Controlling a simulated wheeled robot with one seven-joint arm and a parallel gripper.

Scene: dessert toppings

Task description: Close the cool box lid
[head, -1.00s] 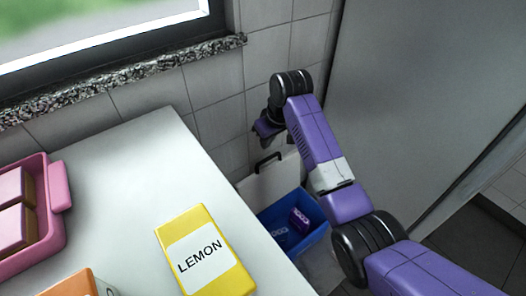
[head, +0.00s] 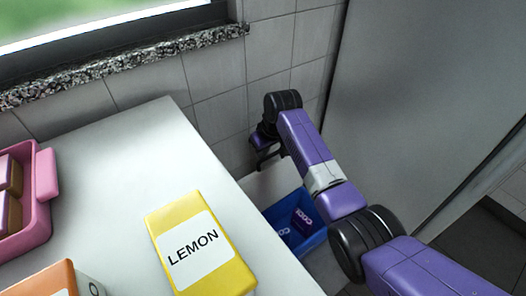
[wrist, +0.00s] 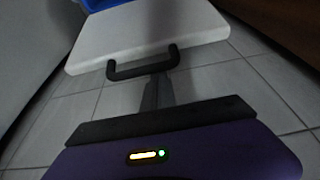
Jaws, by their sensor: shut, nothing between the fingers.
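The cool box (head: 318,240) stands low on the floor beyond the table, with its blue inside showing. Its white lid (head: 272,186) is open, raised at the box's back side by the tiled wall. The lid (wrist: 150,35) also shows in the wrist view, with a black handle (wrist: 143,70) on its near edge. My gripper (head: 262,150) is at the lid's handle edge, on the wall side. In the wrist view its shut fingers (wrist: 157,92) are empty and overlap the handle's lower right; I cannot tell whether they touch it.
A white table (head: 120,150) carries a yellow lemon carton (head: 200,245), an orange carton (head: 62,282) and a pink crate (head: 47,180). A grey panel (head: 420,90) stands to the right; the tiled wall is close behind my gripper.

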